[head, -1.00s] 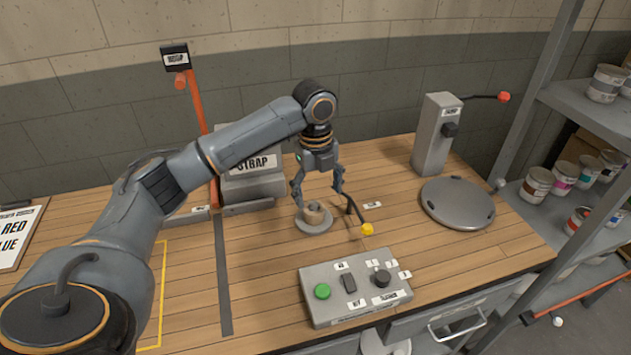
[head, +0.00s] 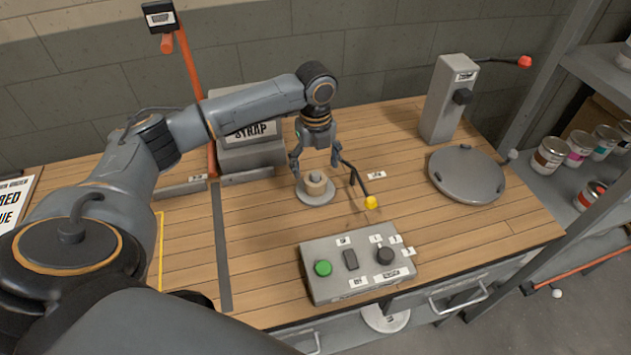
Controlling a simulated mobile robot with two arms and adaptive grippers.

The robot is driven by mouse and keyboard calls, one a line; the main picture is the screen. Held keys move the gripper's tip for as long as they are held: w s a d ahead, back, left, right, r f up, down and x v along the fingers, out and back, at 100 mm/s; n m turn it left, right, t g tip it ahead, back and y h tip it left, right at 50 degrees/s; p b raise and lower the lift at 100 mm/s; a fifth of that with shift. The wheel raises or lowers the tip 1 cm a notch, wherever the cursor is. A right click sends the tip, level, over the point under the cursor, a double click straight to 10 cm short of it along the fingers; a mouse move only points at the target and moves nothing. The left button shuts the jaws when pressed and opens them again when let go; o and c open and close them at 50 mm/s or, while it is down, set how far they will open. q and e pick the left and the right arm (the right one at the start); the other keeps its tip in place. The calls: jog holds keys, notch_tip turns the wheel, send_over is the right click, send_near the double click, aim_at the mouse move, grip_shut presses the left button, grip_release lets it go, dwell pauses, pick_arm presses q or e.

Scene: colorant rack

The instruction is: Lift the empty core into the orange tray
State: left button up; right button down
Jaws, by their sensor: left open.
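A small tan core (head: 316,188) sits upright on a round grey base with a central post, near the middle of the wooden bench. My left gripper (head: 315,167) points down over it, with its two fingers spread apart on either side of the core's top. It looks open and empty. Whether a finger touches the core cannot be told. No orange tray shows in this view. My right gripper is not in view.
A lever with a yellow knob (head: 371,202) stands close to the core's right. A control box (head: 359,262) with a green button is in front. A round grey plate (head: 467,176) lies right. A grey strap machine (head: 250,150) stands behind left.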

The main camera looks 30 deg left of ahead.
aim_at(315, 173)
pick_arm(q)
jog(key=f, duration=0.2)
jog(key=f+p, duration=0.1)
jog(key=shift+s+d+f, duration=0.1)
jog(key=shift+s+f, duration=0.15)
jog(key=shift+f, duration=0.65)
jog(key=c, duration=1)
